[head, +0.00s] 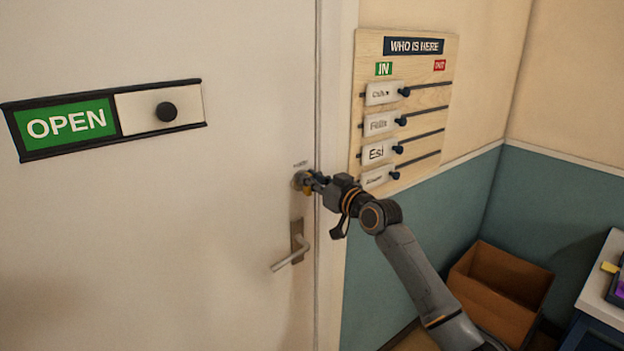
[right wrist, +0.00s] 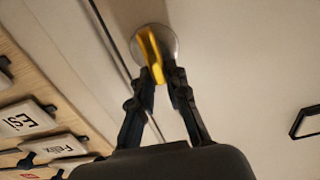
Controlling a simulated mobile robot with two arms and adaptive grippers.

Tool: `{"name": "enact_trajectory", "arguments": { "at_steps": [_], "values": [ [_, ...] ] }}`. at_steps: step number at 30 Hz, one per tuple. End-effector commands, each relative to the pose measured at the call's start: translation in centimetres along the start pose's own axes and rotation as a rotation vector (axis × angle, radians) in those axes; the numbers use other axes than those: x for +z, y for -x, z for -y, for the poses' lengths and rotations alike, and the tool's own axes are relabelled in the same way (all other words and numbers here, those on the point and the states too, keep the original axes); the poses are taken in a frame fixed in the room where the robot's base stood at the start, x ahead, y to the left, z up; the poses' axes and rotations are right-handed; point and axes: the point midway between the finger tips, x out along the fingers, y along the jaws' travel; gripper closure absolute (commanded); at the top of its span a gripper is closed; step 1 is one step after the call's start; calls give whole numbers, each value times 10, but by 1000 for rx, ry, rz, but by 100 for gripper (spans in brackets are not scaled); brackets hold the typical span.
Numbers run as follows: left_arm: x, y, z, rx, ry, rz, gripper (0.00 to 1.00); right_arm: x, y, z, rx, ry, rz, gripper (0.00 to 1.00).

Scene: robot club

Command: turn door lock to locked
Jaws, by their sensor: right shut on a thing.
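The door lock (head: 299,179) is a round metal plate on the white door (head: 220,240), above the lever handle (head: 291,255). In the right wrist view its round plate (right wrist: 166,38) carries a yellow thumb turn (right wrist: 151,55). My right gripper (head: 312,183) reaches the lock from the right. In the right wrist view my right gripper (right wrist: 162,80) is shut on the yellow turn, one finger on each side. Small lettering above the lock is too small to read. My left gripper is not in view.
An OPEN sign (head: 68,123) with a black knob is on the door. Right of the frame hangs a WHO IS HERE board (head: 425,70) with several name sliders, close to my right arm. A brown box (head: 500,290) and a cabinet (head: 605,300) stand at lower right.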

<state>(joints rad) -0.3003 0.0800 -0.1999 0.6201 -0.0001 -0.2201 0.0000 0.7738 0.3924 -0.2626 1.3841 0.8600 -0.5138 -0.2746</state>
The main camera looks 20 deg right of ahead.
Motion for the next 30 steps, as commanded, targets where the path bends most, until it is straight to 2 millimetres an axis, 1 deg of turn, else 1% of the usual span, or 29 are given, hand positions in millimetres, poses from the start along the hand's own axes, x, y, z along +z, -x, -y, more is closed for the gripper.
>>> {"name": "enact_trajectory", "arguments": {
  "at_steps": [5, 11, 30],
  "values": [
    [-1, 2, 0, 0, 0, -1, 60, -1, 0, -2, 0, -63, -1, 100],
    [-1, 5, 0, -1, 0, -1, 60, -1, 0, -5, 1, -203, -1, 100],
    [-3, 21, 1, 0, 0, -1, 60, 5, 0, -16, 0, -809, -2, 100]
  ]
}}
